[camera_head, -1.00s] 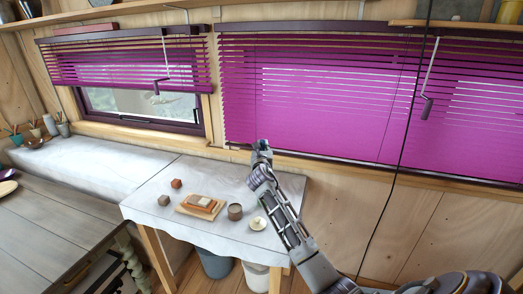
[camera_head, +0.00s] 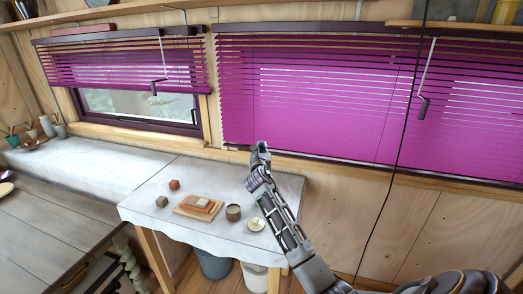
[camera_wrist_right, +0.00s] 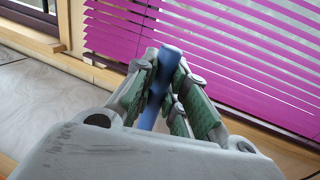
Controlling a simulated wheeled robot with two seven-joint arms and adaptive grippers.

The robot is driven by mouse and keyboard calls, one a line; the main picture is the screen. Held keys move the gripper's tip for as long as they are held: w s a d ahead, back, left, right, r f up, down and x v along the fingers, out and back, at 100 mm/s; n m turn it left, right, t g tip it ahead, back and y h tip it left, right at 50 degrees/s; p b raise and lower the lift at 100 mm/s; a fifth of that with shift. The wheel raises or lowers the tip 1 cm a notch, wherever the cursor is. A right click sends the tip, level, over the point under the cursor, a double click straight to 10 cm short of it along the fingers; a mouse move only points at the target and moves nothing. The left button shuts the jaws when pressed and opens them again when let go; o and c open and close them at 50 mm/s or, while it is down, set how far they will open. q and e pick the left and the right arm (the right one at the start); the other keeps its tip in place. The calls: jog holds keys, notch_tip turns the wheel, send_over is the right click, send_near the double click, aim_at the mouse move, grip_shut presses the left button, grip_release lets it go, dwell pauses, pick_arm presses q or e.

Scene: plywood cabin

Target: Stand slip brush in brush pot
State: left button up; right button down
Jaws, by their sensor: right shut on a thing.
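My right gripper (camera_head: 260,152) is raised above the right back part of the cloth-covered table, in front of the purple blind. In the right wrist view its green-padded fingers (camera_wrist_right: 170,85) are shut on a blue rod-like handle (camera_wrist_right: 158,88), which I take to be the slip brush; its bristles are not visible. A round brown pot (camera_head: 233,213), likely the brush pot, stands on the table to the left of my right forearm, below the gripper in the picture. The gripper is apart from it. My left gripper is not in view.
Several pots with brushes (camera_head: 58,125) stand at the far left. A dark cord hangs at right.

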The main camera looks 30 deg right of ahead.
jog(key=shift+f, duration=0.85)
jog(key=shift+f+b, duration=0.7)
jog(key=shift+f, duration=0.35)
jog(key=shift+f+b, duration=1)
jog(key=shift+b, duration=0.3)
jog(key=shift+f+b, duration=1.25)
jog(key=shift+f, duration=1.65)
jog(key=c, duration=1.4)
grip_release()
jog(key=shift+o, duration=0.2)
